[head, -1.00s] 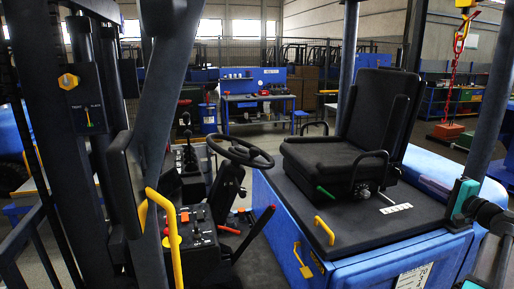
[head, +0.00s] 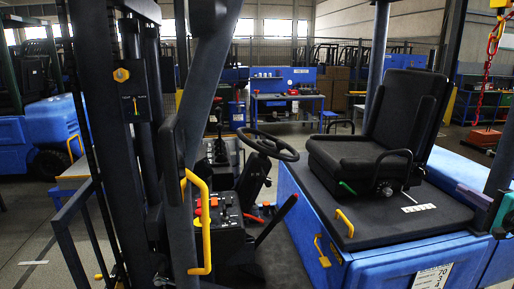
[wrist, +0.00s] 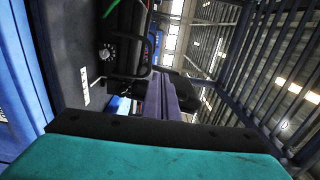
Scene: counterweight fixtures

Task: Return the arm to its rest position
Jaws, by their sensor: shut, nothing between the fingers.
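My gripper (head: 462,189) is at the right edge of the head view, a teal body with slim purple fingers pointing left. It is beside the blue forklift body (head: 375,270), to the right of the black seat (head: 405,115). In the wrist view the purple fingers (wrist: 158,85) lie together beyond the black and teal palm, shut and empty. The seat also shows in the wrist view (wrist: 125,45), turned on its side, left of the fingers. Most of my arm is outside the head view.
A dark mast (head: 110,130) and a yellow grab handle (head: 206,225) stand close in front. A steering wheel (head: 268,144) and control levers are behind them. A red chain (head: 493,60) hangs at the right. Another blue forklift (head: 50,130) stands far left. Grey floor (head: 30,225) is open at left.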

